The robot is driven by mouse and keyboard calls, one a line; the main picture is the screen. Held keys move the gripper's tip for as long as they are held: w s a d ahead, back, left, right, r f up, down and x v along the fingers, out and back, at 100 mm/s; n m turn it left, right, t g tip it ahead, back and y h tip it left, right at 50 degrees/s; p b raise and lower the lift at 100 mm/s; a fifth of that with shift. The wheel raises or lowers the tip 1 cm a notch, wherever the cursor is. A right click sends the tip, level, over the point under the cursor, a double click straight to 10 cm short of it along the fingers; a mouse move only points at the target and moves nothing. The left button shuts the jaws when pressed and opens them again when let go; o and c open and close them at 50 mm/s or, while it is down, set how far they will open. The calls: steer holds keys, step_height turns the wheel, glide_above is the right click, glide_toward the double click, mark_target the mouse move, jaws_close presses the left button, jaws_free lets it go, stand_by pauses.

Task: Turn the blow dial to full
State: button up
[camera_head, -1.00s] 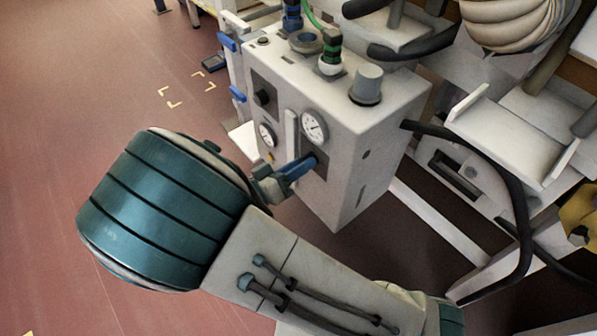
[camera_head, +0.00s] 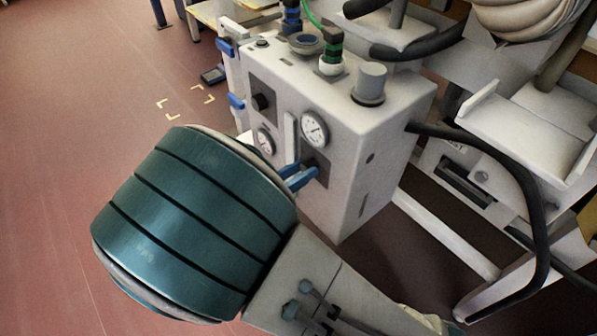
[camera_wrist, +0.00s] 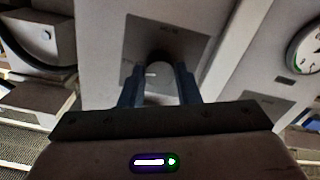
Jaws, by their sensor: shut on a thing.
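The control box (camera_head: 345,180) is pale, with gauges and dark panels on its front. My gripper (camera_head: 305,178) has two blue fingers and reaches the lower dark panel under the larger gauge. In the wrist view, my gripper (camera_wrist: 158,80) has one finger on each side of a grey rounded dial (camera_wrist: 158,62) with a short pale mark. The gripper is shut on this dial. The dial's base and scale are partly hidden by the fingers. A small label is on the panel, too blurred to read.
The larger gauge (camera_head: 314,129) and smaller gauge (camera_head: 265,141) sit close to my gripper. A black knob (camera_head: 261,102) is on the upper left panel. A black hose (camera_head: 535,200) curves at the right. Open floor (camera_head: 60,150) lies to the left.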

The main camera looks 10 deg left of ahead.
steer(key=o, duration=1)
steer(key=shift+c, duration=0.2)
steer(key=shift+s+a, duration=0.1)
steer(key=p+v, duration=0.2)
steer(key=v, duration=1.1)
steer(key=shift+s+a+p, duration=0.2)
steer(key=shift+a+p, duration=0.05)
steer(key=shift+p, duration=0.15)
